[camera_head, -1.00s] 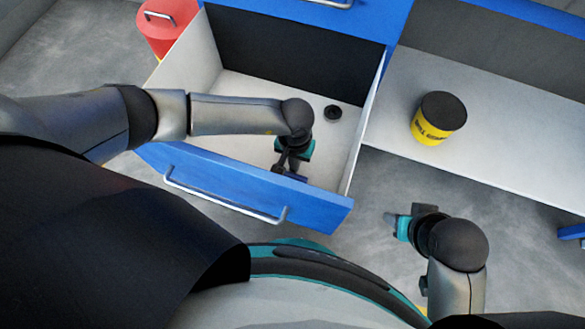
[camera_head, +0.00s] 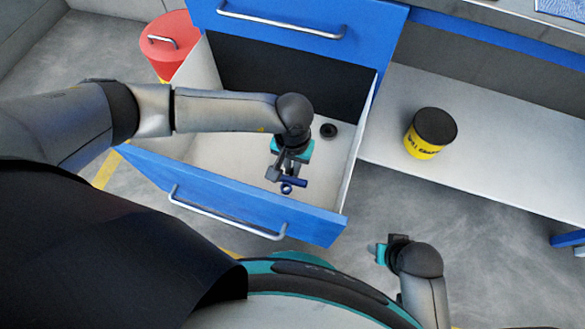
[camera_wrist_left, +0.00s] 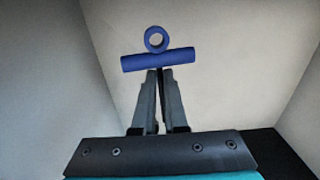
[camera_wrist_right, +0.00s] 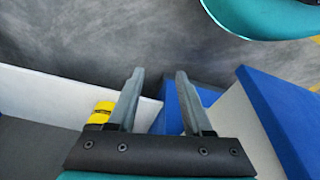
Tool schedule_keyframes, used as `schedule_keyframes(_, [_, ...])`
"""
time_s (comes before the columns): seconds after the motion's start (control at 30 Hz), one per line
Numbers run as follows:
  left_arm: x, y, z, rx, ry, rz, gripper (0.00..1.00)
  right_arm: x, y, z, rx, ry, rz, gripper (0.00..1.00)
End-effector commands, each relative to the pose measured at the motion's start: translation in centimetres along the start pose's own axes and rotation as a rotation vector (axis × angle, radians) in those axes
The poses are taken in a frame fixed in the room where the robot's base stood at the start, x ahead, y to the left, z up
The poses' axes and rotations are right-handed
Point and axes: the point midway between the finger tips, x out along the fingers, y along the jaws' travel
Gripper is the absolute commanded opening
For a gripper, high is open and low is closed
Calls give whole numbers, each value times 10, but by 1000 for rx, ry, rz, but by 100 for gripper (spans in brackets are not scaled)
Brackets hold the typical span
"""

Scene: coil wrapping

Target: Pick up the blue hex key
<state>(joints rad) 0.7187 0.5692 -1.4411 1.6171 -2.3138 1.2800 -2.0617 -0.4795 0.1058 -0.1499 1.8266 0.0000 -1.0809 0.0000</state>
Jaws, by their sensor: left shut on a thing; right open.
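The blue hex key (camera_head: 294,181) has a bar-shaped handle with a ring on it. In the left wrist view its bar (camera_wrist_left: 170,59) lies across the fingertips and the ring stands beyond it. My left gripper (camera_wrist_left: 159,73) is shut on the hex key, pointing down inside the open drawer (camera_head: 225,152). Whether the key touches the drawer floor is not clear. My right gripper (camera_wrist_right: 158,75) is open and empty; in the head view it is low on the right, outside the drawer.
The drawer's blue front (camera_head: 230,195) has a metal handle. A small black round part (camera_head: 328,131) lies in the drawer. A black-and-yellow can (camera_head: 430,133) stands on the grey shelf to the right. A red bin (camera_head: 172,42) stands behind on the left.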

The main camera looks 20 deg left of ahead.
Motion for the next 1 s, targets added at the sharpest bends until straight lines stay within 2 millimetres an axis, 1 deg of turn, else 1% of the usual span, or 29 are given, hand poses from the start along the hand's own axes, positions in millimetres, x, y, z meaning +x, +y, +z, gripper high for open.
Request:
schedule_keyframes(0.03, [-13, 0, -1, 1, 3, 2, 0, 3, 0, 5, -1, -14, -1, 50])
schedule_keyframes(0.2, [-44, 0, -1, 1, 4, 1, 0, 21, 1, 25, -3, -45, 1, 50])
schedule_keyframes(0.5, [-88, 0, -1, 1, 2, 1, 0, 48, 11, 49, -10, -51, 14, 50])
schedule_keyframes(0.6, [-100, 0, -1, 2, 3, 1, 0, 53, 13, 56, -12, -51, 18, 50])
schedule_keyframes(0.73, [-110, 0, 0, 0, 1, 1, 0, 58, 16, 62, -14, -52, 21, 50])
schedule_keyframes(1.0, [-117, 0, 0, 0, 1, 0, 0, 61, 18, 66, -15, -50, 23, 50])
